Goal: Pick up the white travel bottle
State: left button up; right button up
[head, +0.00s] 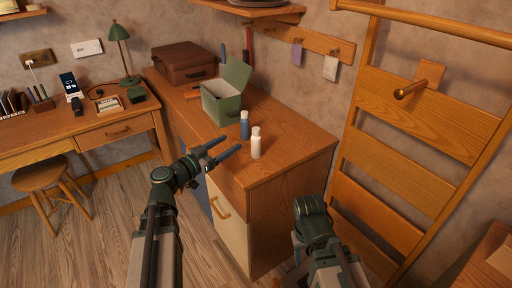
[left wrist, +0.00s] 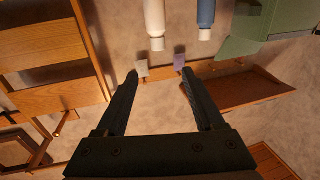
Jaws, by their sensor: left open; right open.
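The white travel bottle (head: 256,143) stands upright on the wooden cabinet top near its front edge. It also shows at the top of the left wrist view (left wrist: 155,20), where the picture is upside down. My left gripper (head: 230,145) is open and empty, with its fingers pointing toward the bottle from the left, a short gap away. In the left wrist view its two fingers (left wrist: 158,82) are spread with nothing between them. My right arm is at the lower right of the head view; its gripper fingers do not show.
A blue bottle (head: 244,125) stands just behind the white one. A green open-lidded box (head: 222,107) and a brown case (head: 185,63) are farther back on the cabinet top (head: 295,135). The top is clear to the right of the bottles. A wooden ladder-like rack (head: 400,150) stands at the right.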

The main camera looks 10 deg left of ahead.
aim_at(253, 131)
pick_arm(q)
jog(key=x, duration=0.8)
jog(key=shift+w+d, duration=0.1)
jog(key=x, duration=0.5)
jog(key=shift+w+d+f+b, duration=0.1)
jog(key=shift+d+f+b, duration=0.05)
jog(key=shift+f+b, duration=0.2)
grip_shut()
dwell(0.9)
